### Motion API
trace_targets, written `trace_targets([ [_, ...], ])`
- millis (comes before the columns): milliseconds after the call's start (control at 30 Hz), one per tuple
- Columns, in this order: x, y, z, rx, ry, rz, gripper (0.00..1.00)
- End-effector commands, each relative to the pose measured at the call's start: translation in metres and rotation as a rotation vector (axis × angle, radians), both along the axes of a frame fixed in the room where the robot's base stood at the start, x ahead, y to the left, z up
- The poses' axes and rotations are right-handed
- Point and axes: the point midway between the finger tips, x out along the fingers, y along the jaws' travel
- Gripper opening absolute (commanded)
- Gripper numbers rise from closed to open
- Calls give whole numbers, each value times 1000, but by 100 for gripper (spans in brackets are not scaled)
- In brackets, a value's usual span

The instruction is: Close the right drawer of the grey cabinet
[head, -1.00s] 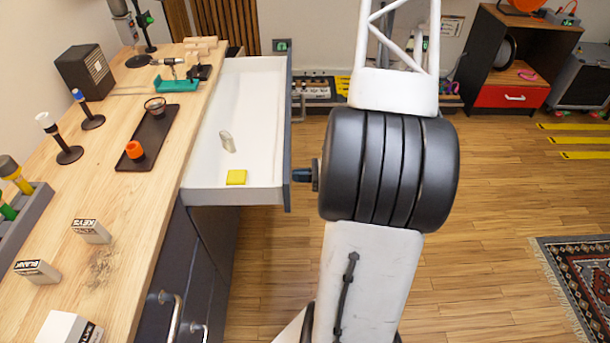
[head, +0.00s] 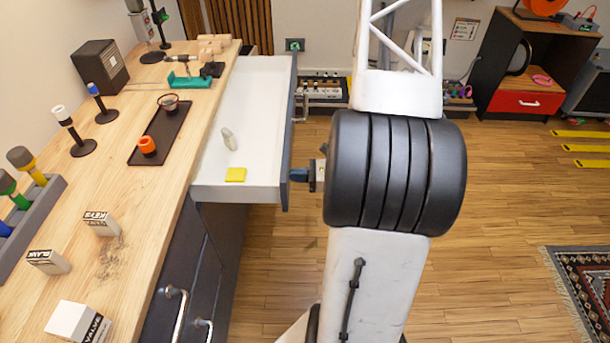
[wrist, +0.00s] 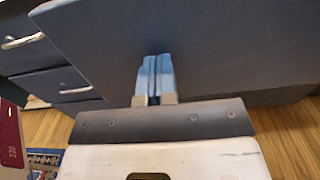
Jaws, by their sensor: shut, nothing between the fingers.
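The pulled-out drawer (head: 250,95) of the grey cabinet (head: 218,245) juts out from under the wooden worktop in the head view. Its inside is white, and its dark grey front (head: 290,120) faces right. A yellow block (head: 235,174) and a small pale object (head: 229,139) lie inside it. My gripper (head: 294,175) is shut and empty, with its tips at the near end of the drawer front, on the outer side. In the wrist view, my blue fingers (wrist: 155,62) point at a dark grey panel and appear to touch it. The exact contact is hidden.
The wooden worktop (head: 130,215) holds a black tray (head: 165,130), a dark speaker box (head: 100,68), small stands and labelled boxes. Metal handles (head: 175,310) show on the cabinet below. Open wooden floor (head: 500,200) lies to the right, with a patterned rug (head: 580,285).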

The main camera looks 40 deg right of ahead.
Motion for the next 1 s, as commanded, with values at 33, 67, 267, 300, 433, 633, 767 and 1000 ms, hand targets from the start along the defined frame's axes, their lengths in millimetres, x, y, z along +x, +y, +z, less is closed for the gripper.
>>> trace_targets([
  [33,6,7,0,-1,-1,4,0],
  [67,10,10,1,-1,-1,4,0],
  [267,35,35,0,0,0,4,0],
  [300,40,41,0,-1,1,5,0],
  [433,57,57,0,-1,0,4,0],
  [633,82,83,0,0,0,4,0],
  [767,99,100,0,-1,-1,5,0],
  [1000,130,131,0,-1,-1,4,0],
])
